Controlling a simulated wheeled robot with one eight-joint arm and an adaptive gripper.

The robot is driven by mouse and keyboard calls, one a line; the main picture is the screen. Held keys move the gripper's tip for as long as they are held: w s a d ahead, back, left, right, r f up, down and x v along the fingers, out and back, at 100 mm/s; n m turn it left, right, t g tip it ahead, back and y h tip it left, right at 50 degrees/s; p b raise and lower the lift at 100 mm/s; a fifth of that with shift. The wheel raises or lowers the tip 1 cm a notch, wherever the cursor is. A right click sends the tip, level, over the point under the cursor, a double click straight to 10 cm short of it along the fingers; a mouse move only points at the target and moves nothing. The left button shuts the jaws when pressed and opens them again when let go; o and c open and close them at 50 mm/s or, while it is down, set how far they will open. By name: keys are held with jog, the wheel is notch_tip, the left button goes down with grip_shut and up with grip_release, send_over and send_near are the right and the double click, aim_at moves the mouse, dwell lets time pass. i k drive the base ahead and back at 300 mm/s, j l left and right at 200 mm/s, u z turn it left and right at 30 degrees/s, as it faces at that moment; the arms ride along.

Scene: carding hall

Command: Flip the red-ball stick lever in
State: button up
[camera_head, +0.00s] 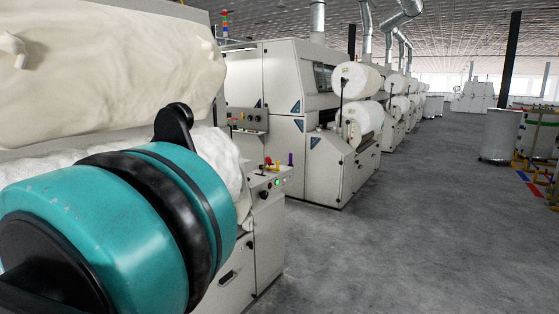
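A small red knob (268,161) stands on the control panel (262,181) of the nearest machine, just right of my arm. It may be the red ball of the stick lever, but it is too small to tell its stick or its tilt. A purple piece (290,159) stands to its right, and a lit green button (277,182) is on the panel's front. My teal and black arm fills the lower left and covers part of the nearest machine. My gripper is not in view, so its distance from the lever cannot be told.
White fibre (110,75) hangs at the upper left. A row of cream machines (295,120) with white rolls (359,80) runs back along the left. The grey floor (420,230) is open at centre and right. A grey drum (500,135) stands at the right.

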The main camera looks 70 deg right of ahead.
aim_at(267, 160)
jog(key=k+z, duration=0.1)
jog(key=z, duration=1.5)
jog(key=i+z, duration=0.5)
jog(key=i+j+z, duration=0.25)
jog(key=z, duration=0.2)
jog(key=i+l, duration=0.15)
jog(key=l, duration=0.15)
jog(key=i+l+u, duration=0.2)
jog(key=i+l, duration=0.15)
jog(key=l, duration=0.3)
